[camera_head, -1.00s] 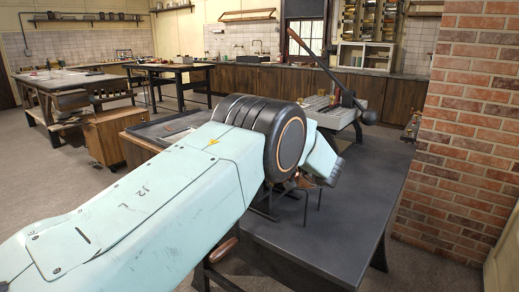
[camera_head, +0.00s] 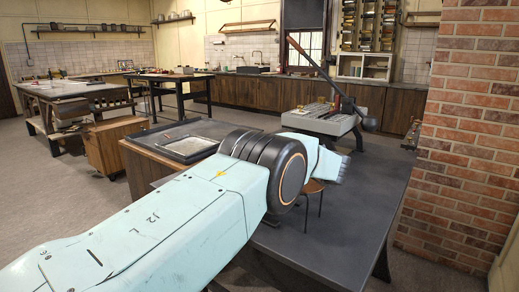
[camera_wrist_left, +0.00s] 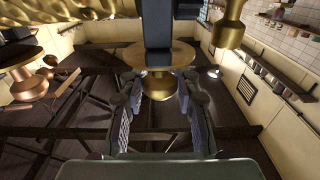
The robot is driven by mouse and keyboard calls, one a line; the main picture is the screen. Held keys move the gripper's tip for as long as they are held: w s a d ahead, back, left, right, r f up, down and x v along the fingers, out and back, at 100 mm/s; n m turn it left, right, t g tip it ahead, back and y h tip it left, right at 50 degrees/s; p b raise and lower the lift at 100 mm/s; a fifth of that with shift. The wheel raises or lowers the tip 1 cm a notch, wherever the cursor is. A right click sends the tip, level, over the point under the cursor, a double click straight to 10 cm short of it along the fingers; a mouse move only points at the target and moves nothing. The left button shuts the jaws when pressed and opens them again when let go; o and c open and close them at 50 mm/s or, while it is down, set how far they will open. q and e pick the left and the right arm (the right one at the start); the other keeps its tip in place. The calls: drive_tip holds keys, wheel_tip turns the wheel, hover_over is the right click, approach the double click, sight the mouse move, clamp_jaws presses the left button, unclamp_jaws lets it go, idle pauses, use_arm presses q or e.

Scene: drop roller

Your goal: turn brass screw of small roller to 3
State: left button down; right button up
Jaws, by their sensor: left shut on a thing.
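In the left wrist view, a brass screw (camera_wrist_left: 160,84) with a round knob sits under a wider brass disc (camera_wrist_left: 146,55). The two dark fingers of my left gripper (camera_wrist_left: 160,100) stand on either side of the knob and are shut on it. I cannot read any number or mark on the screw. In the head view, my left arm covers the spot where the gripper works, so the screw and small roller cannot be made out there. My right gripper is in neither view.
More brass fittings flank the screw in the wrist view, one at the upper right (camera_wrist_left: 229,25) and one at the left (camera_wrist_left: 28,86). In the head view, a press with a long lever (camera_head: 325,118) stands behind my arm. A brick pillar (camera_head: 468,140) rises at the right.

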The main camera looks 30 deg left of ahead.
use_arm(q)
drive_tip(key=c, duration=1)
unclamp_jaws()
drive_tip(key=d, duration=0.8)
drive_tip(key=s+d, duration=0.1)
drive_tip(key=d, duration=0.3)
drive_tip(key=shift+f, duration=0.1)
